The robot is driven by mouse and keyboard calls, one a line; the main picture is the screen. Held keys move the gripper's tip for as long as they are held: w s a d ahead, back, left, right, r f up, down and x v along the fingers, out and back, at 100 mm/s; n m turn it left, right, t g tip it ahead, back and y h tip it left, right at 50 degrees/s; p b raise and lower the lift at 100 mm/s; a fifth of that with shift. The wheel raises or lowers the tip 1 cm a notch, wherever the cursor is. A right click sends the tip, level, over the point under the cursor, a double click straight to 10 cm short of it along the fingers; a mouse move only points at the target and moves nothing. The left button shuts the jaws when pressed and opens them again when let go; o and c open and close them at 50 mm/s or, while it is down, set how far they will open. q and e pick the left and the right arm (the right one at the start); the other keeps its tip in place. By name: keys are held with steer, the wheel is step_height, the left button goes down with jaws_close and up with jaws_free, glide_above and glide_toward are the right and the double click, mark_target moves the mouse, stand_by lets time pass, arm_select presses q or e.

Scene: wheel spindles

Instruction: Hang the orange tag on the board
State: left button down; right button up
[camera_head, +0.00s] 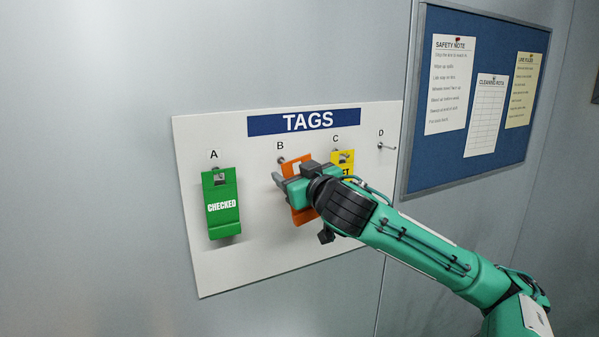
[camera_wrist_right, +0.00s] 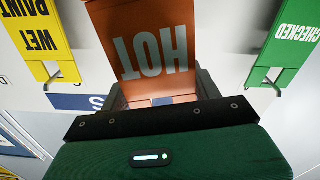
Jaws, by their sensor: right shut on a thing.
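The orange tag (camera_head: 302,216) is in my right gripper (camera_head: 289,185), in front of the white TAGS board (camera_head: 260,250) at peg B (camera_head: 281,160). The wrist view shows the tag (camera_wrist_right: 150,45) upside down with the word HOT, between the fingers of the right gripper (camera_wrist_right: 160,92). The tag's top edge lies close to peg B. I cannot tell whether its hole is around the peg, as the gripper hides part of it. My left gripper is not in view.
A green CHECKED tag (camera_head: 222,205) hangs on peg A, left of the gripper. A yellow tag (camera_head: 346,158) hangs on peg C, partly behind my arm; it also shows in the wrist view (camera_wrist_right: 38,45). Peg D (camera_head: 387,147) is bare. A blue noticeboard (camera_head: 430,170) is at the right.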

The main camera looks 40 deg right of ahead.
steer(key=p+x, duration=0.1)
steer(key=x, duration=0.1)
steer(key=p+x, duration=0.1)
steer(key=shift+w+d+f, duration=0.2)
steer(key=shift+w, duration=0.1)
steer(key=shift+f, duration=0.25)
stand_by(0.7)
